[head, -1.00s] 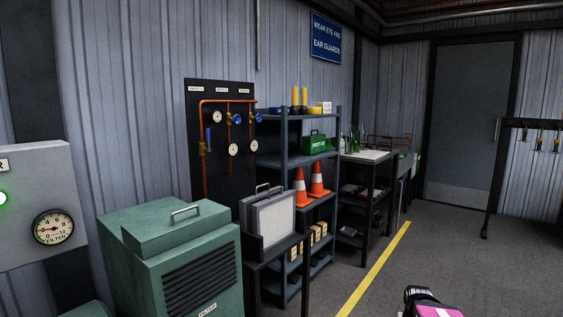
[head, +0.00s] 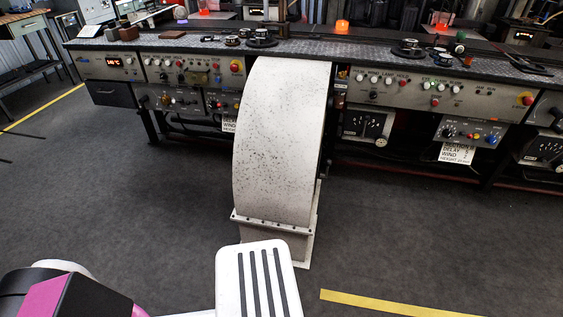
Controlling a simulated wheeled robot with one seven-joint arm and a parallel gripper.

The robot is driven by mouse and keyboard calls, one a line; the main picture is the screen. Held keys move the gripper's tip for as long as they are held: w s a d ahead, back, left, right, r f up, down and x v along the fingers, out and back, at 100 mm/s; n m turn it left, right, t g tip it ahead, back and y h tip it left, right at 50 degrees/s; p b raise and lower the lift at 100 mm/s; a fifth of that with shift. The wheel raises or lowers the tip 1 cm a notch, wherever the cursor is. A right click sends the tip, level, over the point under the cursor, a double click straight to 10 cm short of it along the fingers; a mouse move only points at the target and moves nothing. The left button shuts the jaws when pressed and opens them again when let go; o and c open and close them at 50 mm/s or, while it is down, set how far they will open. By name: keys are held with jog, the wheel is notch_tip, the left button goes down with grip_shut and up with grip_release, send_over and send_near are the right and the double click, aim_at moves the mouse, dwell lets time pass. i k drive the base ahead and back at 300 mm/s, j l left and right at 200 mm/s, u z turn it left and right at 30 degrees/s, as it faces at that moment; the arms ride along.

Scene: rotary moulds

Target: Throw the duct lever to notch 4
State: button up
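A large pale, speckled curved duct (head: 282,140) stands in the middle of the head view, rising from a flanged foot on the floor to the bench front. I cannot make out a lever on the duct itself. A grey box with a dark slotted plate (head: 366,124) sits under the bench just right of the duct. A similar dark plate (head: 546,148) shows at the far right. Whether either carries the duct lever, and any notch numbers, is too small to tell. Parts of my arm show along the bottom edge, but no gripper fingers are visible.
A long bench (head: 400,52) with a dark patterned top crosses the view, with control panels (head: 432,85) of knobs and buttons along its front. White paper labels (head: 457,153) hang below. The grey floor (head: 420,230) before it is clear, with a yellow line (head: 380,303).

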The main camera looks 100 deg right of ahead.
aim_at(328, 162)
jog(key=k+j+z, duration=0.15)
jog(key=k, duration=0.45)
jog(key=k+j+z, duration=0.2)
jog(key=k, duration=0.4)
jog(key=z, duration=3.4)
jog(key=k, duration=0.7)
jog(key=i, duration=1)
